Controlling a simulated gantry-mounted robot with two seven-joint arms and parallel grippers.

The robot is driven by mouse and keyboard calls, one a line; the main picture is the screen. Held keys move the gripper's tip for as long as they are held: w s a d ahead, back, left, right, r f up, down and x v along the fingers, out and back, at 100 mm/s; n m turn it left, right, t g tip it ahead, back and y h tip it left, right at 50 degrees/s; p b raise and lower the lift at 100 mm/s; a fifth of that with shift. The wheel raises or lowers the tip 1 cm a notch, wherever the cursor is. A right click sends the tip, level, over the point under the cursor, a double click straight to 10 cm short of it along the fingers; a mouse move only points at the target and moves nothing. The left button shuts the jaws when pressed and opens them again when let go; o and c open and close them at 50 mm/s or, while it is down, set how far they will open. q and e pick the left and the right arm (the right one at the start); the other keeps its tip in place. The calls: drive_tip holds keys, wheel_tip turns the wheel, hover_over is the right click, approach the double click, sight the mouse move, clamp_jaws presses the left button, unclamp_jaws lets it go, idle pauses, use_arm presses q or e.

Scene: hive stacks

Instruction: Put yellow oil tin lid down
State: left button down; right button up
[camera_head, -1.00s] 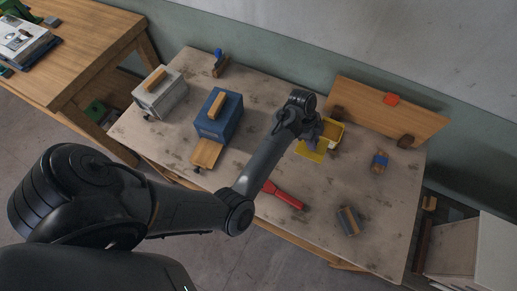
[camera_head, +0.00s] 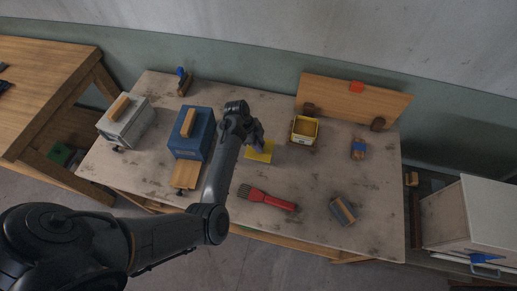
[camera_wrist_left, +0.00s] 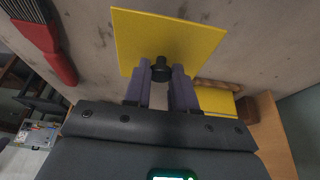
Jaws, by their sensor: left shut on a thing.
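My left gripper (camera_head: 255,136) is shut on the black knob of the flat yellow oil tin lid (camera_head: 260,153). In the left wrist view, the gripper's purple fingers (camera_wrist_left: 163,76) are at the knob and the square lid (camera_wrist_left: 168,38) spreads beyond them. The lid is over the bare bench between the blue box and the tin; I cannot tell whether it touches the bench. The yellow oil tin (camera_head: 304,130) stands open to its right, partly seen in the left wrist view (camera_wrist_left: 214,103). My right gripper is out of view.
A red-handled brush (camera_head: 268,198) lies in front of the lid. A blue hive box (camera_head: 193,133) stands to the left, with a grey box (camera_head: 124,122) beyond. A wooden board (camera_head: 355,98) stands behind the tin.

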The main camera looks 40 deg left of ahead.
use_arm(q)
drive_tip(key=shift+f+b, duration=0.4)
drive_tip(key=shift+f, duration=1.65)
drive_tip(key=shift+f, duration=0.15)
drive_tip(key=c, duration=0.9)
unclamp_jaws()
